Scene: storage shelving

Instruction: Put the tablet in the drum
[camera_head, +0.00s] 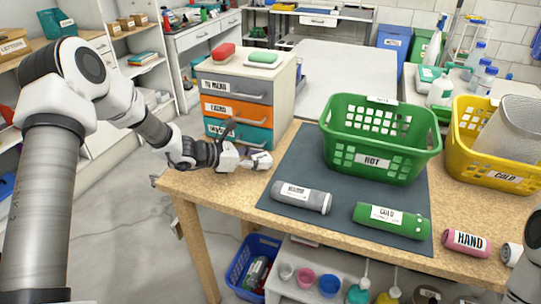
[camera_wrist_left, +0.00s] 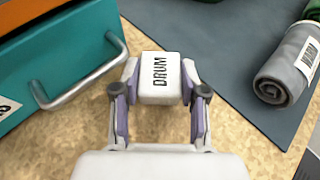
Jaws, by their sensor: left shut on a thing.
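A small white block labelled DRUM (camera_wrist_left: 160,78), which looks like the tablet, sits between the fingers of my left gripper (camera_wrist_left: 158,100). The gripper is shut on it, with one finger on each side. In the camera_head view my left gripper (camera_head: 246,159) is at the left end of the wooden table, just in front of the drawer unit, and the white block (camera_head: 262,160) shows at its tip. I cannot make out a drum in either view. My right gripper is not in view.
A drawer unit (camera_head: 235,110) with a projecting handle (camera_wrist_left: 85,82) stands close by. A grey mat (camera_head: 300,165) holds a grey roll (camera_head: 301,197), a green roll (camera_head: 392,220) and a green basket (camera_head: 375,159). A yellow basket (camera_head: 500,170) is right. Open floor lies left of the table.

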